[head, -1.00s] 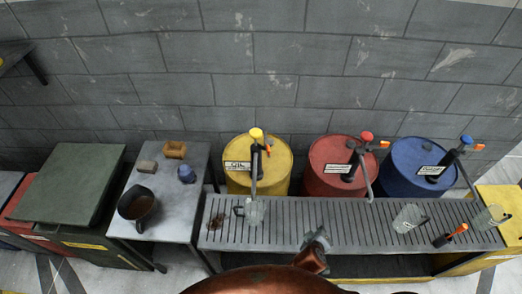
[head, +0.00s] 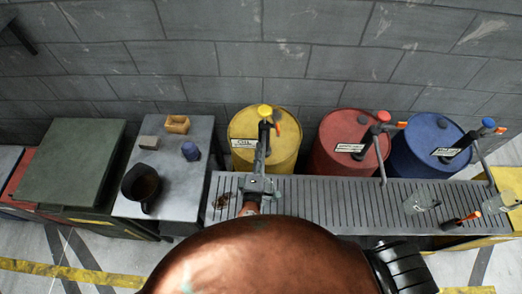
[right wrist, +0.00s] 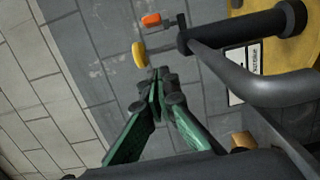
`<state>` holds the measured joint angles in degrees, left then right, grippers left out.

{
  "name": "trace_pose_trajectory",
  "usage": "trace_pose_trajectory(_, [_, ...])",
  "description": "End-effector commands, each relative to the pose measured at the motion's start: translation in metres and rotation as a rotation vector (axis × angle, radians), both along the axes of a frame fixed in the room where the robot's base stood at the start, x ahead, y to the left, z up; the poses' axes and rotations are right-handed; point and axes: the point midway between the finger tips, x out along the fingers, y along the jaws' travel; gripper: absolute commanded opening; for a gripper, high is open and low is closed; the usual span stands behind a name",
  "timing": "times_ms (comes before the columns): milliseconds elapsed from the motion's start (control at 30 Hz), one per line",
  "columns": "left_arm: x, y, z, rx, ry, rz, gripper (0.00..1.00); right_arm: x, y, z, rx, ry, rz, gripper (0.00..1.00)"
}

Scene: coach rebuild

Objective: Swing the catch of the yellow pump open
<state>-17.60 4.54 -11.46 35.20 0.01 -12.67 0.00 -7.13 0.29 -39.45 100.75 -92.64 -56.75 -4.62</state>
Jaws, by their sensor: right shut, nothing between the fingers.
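The yellow pump (head: 264,112) stands on the yellow drum (head: 243,128) at the back, with a yellow knob on top. Its orange catch (head: 277,129) sticks out to the right of the pump head. In the right wrist view the orange catch (right wrist: 151,20) shows beyond the fingertips, above the yellow knob (right wrist: 138,55). My right gripper (head: 260,165) is shut and empty in front of the pump, over its spout in the head view. In the right wrist view its green fingers (right wrist: 158,75) meet near the knob, apart from the catch. My left gripper is not in view.
A red drum (head: 335,130) and a blue drum (head: 415,150) with pumps stand to the right. A side table (head: 180,205) holds a dark jug (head: 140,185). My arm hides the bench's near middle.

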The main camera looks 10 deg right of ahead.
Motion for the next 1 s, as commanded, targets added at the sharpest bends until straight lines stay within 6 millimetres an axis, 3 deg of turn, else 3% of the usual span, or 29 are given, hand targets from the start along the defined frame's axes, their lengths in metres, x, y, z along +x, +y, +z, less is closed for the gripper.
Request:
trace_pose_trajectory(300, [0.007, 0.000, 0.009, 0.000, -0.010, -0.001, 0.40, 0.062, -0.023, 0.003, 0.000, -0.002, -0.002, 0.00])
trace_pose_trajectory(433, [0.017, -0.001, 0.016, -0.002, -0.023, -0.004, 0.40, 0.056, -0.045, 0.001, -0.002, 0.002, -0.003, 0.00])
trace_pose_trajectory(600, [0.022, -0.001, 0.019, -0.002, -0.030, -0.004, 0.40, 0.055, -0.059, 0.001, 0.001, 0.001, -0.002, 0.00])
trace_pose_trajectory(1000, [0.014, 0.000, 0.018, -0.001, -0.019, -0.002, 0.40, 0.054, -0.063, 0.000, 0.003, 0.001, -0.002, 0.00])
